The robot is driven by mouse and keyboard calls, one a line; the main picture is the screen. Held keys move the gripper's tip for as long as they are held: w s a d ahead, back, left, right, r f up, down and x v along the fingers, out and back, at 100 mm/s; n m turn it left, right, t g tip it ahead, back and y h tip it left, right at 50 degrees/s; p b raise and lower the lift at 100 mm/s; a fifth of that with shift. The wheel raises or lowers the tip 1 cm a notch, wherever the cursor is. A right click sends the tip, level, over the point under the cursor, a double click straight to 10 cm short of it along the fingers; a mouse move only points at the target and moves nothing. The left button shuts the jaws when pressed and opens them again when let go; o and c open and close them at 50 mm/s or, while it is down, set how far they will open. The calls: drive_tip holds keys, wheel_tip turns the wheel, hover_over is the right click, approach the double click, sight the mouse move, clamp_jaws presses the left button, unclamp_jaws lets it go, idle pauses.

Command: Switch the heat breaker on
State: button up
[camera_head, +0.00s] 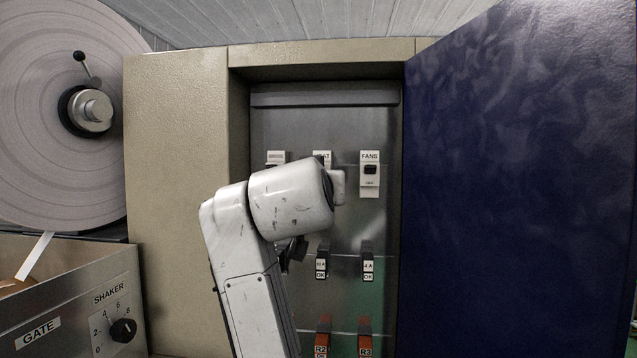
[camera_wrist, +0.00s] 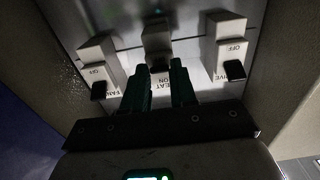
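In the head view the HEAT breaker (camera_head: 322,156) is the middle one of the top row; my arm hides all but its label top. In the wrist view, which is upside down, the HEAT breaker (camera_wrist: 157,30) is in the middle. Its dark lever (camera_wrist: 158,62) sits farther from the name than the neighbours' levers, and the word ON shows beside HEAT. My gripper (camera_wrist: 160,68) has two dark green fingers apart, with their tips close to either side of that lever. Contact cannot be told. My gripper is hidden in the head view.
The FANS breaker (camera_head: 370,175) and the DRIVE breaker (camera_wrist: 222,45) flank it, both showing OFF. Lower rows hold more breakers and fuses. The cabinet's beige wall (camera_head: 180,180) stands left, its blue open door (camera_head: 520,190) right. A SHAKER knob (camera_head: 123,330) is lower left.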

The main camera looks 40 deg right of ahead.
clamp_jaws()
drive_tip(key=shift+r, duration=0.15)
drive_tip(key=shift+w+d+r+g+y+p, duration=0.1)
drive_tip(key=shift+r+g+y+p, duration=0.55)
drive_tip(key=shift+g+y+p, duration=0.45)
drive_tip(key=shift+w+d+r+g+y+p, duration=0.1)
drive_tip(key=shift+r+g+y+p, duration=0.7)
drive_tip(key=shift+y+p, duration=0.55)
drive_tip(key=shift+w+d+r+g+y+p, duration=0.1)
drive_tip(key=shift+r+g+y+p, duration=0.45)
drive_tip(key=shift+g+y+p, duration=0.55)
drive_tip(key=shift+y, duration=0.25)
drive_tip(key=shift+o, duration=2.3)
unclamp_jaws()
